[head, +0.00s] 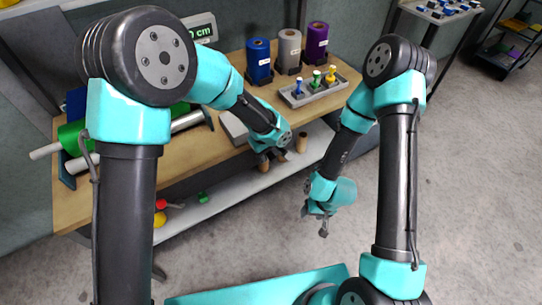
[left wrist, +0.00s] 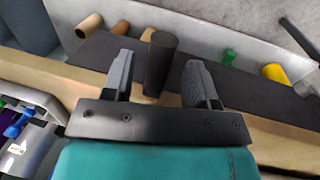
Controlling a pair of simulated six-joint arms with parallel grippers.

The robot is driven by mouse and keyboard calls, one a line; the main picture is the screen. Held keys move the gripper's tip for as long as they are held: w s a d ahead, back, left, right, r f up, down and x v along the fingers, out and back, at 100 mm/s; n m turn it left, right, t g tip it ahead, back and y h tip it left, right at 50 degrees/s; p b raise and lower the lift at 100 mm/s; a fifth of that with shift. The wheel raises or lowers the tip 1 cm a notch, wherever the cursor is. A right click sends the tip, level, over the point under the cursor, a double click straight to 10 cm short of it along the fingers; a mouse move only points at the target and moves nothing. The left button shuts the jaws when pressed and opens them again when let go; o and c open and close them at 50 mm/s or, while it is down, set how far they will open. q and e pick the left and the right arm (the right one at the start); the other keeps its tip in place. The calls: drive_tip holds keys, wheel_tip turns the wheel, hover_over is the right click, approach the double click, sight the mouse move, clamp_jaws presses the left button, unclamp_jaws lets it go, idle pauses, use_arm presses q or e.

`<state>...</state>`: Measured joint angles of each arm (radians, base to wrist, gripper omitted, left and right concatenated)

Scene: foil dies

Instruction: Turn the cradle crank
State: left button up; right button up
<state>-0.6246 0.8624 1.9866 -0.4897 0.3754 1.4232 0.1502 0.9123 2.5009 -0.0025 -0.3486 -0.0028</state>
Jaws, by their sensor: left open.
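My left gripper (head: 270,157) hangs at the front edge of the wooden bench, beside a grey-white block partly hidden behind my arm. In the left wrist view its two grey fingers (left wrist: 158,85) are open, with a dark upright cylinder (left wrist: 159,62) standing between them; it looks like a crank handle. I cannot tell whether either finger touches it. The crank's arm is hidden in the head view. A cradle-like stand with a green roll (head: 72,137) and white rods is at the left of the bench, partly behind my arm. My right gripper (head: 318,218) hangs over the floor, away from the bench; its jaw state is unclear.
Blue (head: 259,60), grey (head: 289,50) and purple (head: 316,44) rolls stand at the bench's back. A grey tray (head: 322,93) of coloured-handled dies lies in front of them. Brown tubes (left wrist: 90,25), a green piece (left wrist: 228,56) and a yellow piece (left wrist: 275,72) lie below the bench edge.

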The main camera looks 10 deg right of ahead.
use_arm(q)
wheel_tip(320, 180, up, 13)
drive_tip(key=a, duration=0.2)
drive_tip(key=shift+s+a+f, duration=0.15)
drive_tip(key=shift+s, duration=0.3)
drive_tip(key=s+a+f+n+h, duration=0.1)
drive_tip(key=s+a+f, duration=0.1)
drive_tip(key=a+f, duration=0.75)
drive_tip(key=s+a+f+n+h, duration=0.1)
drive_tip(key=s+a+f, duration=0.35)
drive_tip(key=f, duration=0.75)
drive_tip(key=s+a+f+m, duration=0.2)
drive_tip(key=s+a+f, duration=0.2)
drive_tip(key=a, duration=0.4)
drive_tip(key=s+a+f+m, duration=0.2)
drive_tip(key=s+a+f, duration=0.3)
drive_tip(key=a, duration=0.3)
drive_tip(key=shift+s+a, duration=0.2)
drive_tip(key=shift+a, duration=0.05)
drive_tip(key=shift+f, duration=0.1)
idle(0.4)
